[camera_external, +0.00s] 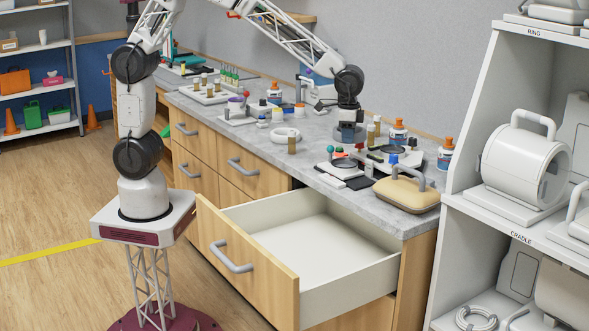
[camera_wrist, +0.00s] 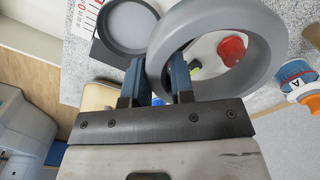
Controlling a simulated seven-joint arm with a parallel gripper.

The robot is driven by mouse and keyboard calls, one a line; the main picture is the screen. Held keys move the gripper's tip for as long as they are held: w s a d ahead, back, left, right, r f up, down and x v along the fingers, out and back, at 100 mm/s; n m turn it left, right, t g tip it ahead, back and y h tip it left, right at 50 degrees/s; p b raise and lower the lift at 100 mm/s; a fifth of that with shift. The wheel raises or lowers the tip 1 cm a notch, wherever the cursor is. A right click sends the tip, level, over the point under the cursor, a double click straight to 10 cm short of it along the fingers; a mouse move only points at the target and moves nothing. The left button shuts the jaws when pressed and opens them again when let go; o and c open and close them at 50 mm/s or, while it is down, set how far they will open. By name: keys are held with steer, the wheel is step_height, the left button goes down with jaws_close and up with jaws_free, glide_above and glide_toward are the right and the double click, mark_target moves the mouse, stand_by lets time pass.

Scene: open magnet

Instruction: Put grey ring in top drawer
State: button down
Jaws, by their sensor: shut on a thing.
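The grey ring (camera_wrist: 272,38) is in my gripper (camera_wrist: 157,75). In the wrist view one dark finger is outside its wall and the other is inside its opening. In the external view my gripper (camera_external: 348,112) points down over the counter, with the grey ring (camera_external: 350,134) at its fingertips, close to the countertop. Whether the ring touches the counter I cannot tell. The top drawer (camera_external: 272,262), with a wooden front and white inside, is pulled wide open below the counter and looks empty.
The grey countertop (camera_external: 238,134) holds several bottles, a white ring (camera_external: 285,134) and small trays. A tan padded block with a handle (camera_external: 407,193) is near the right end. White shelving (camera_external: 470,150) stands at right. A round grey dish (camera_wrist: 128,27) shows in the wrist view.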

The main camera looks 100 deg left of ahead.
steer(key=s+d+m, duration=0.3)
steer(key=s+d, duration=0.1)
steer(key=d, duration=0.9)
steer(key=s+d+m, duration=0.3)
steer(key=s+d, duration=0.1)
steer(key=d, duration=0.9)
steer(key=s+d+m, duration=0.3)
steer(key=s+d, duration=0.1)
steer(key=d, duration=0.9)
step_height(320, 180, down, 22)
steer(key=shift+d+f, duration=0.15)
steer(key=shift+d, duration=0.1)
steer(key=shift+f, duration=3.1)
steer(key=shift+f, duration=1.9)
steer(key=shift+f, duration=0.15)
